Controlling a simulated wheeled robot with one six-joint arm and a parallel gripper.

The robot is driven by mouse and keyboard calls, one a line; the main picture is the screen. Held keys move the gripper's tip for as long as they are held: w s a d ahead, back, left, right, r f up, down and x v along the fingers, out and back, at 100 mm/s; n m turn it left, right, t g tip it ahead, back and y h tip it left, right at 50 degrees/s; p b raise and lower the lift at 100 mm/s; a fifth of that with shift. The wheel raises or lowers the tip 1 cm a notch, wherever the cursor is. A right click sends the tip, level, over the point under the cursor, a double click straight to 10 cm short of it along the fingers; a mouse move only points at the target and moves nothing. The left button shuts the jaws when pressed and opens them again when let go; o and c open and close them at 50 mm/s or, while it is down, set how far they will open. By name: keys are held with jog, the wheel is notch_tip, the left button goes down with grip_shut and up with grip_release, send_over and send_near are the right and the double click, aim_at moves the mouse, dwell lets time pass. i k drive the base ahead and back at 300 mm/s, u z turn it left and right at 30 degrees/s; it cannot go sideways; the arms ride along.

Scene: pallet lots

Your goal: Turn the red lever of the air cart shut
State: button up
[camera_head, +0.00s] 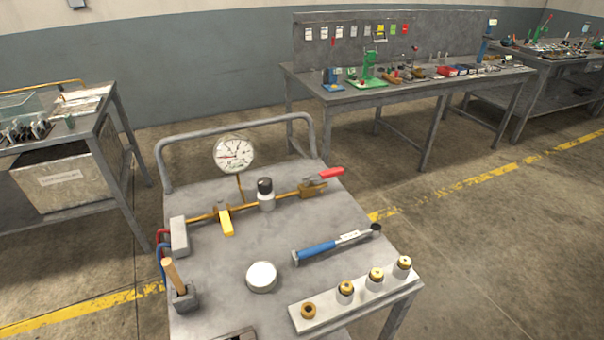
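The air cart (225,285) is a grey metal cart in front of me with a push rail at its far end. A brass pipe runs across its top. The red lever (331,174) sits at the pipe's right end on a brass valve (312,189). The lever points right and slightly up in the picture, roughly in line with the pipe. A yellow lever (226,223) hangs across the pipe further left, pointing toward me. A round pressure gauge (234,154) stands above the pipe. My gripper is not in this view.
A wooden-handled tool (173,275) stands at the left edge. Workbenches (400,93) stand behind. Floor to the right is clear.

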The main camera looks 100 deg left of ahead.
aim_at(337, 171)
jog(key=u, duration=3.25)
jog(key=k, duration=1.2)
jog(key=z, duration=0.8)
jog(key=i, duration=1.65)
jog(key=u, duration=0.85)
jog(key=i, duration=0.5)
jog(key=u, duration=0.4)
